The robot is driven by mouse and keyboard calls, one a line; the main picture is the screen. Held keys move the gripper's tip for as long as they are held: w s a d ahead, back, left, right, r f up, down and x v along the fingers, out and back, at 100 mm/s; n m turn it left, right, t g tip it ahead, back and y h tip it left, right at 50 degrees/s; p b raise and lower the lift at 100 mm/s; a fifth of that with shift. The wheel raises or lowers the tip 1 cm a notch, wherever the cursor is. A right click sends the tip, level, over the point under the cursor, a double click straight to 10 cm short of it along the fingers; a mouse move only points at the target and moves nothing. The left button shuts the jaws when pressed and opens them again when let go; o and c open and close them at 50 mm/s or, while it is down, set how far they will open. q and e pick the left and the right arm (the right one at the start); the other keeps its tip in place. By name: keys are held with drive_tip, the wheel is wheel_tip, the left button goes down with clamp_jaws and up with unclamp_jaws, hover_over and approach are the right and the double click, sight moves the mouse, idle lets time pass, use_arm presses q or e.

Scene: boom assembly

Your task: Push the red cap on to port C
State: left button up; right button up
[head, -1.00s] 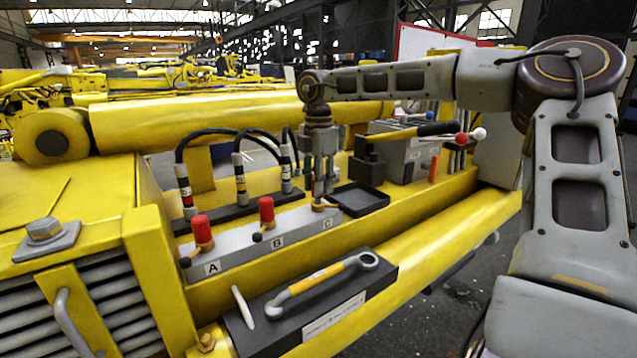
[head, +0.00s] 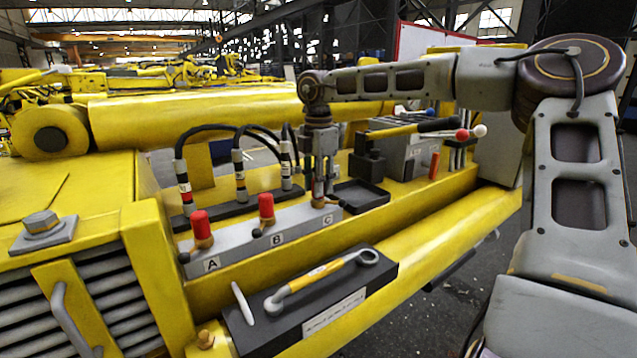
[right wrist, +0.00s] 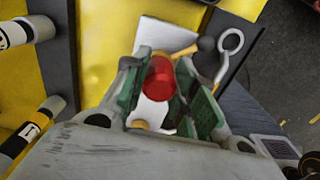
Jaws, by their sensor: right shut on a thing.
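The grey port block (head: 245,240) bears labels A, B and C. Ports A and B each carry a red cap, at A (head: 202,226) and at B (head: 266,208). My right gripper (head: 321,200) points down over port C, at the block's right end by its label (head: 328,219). In the right wrist view, a red cap (right wrist: 160,76) sits between the green pads of the right gripper (right wrist: 165,95), which is shut on it. The fingers hide this cap in the head view. I cannot tell how far it sits on the port. My left gripper is out of view.
Black hoses with banded ends (head: 185,190) stand behind the block. A black tray (head: 361,197) lies close to the right of my gripper. A wrench (head: 320,272) lies on a dark plate in front, beside a white marker-like stick (head: 242,299).

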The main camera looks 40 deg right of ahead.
drive_tip(key=shift+f, duration=0.15)
drive_tip(key=o, duration=0.9)
drive_tip(key=shift+r, duration=6)
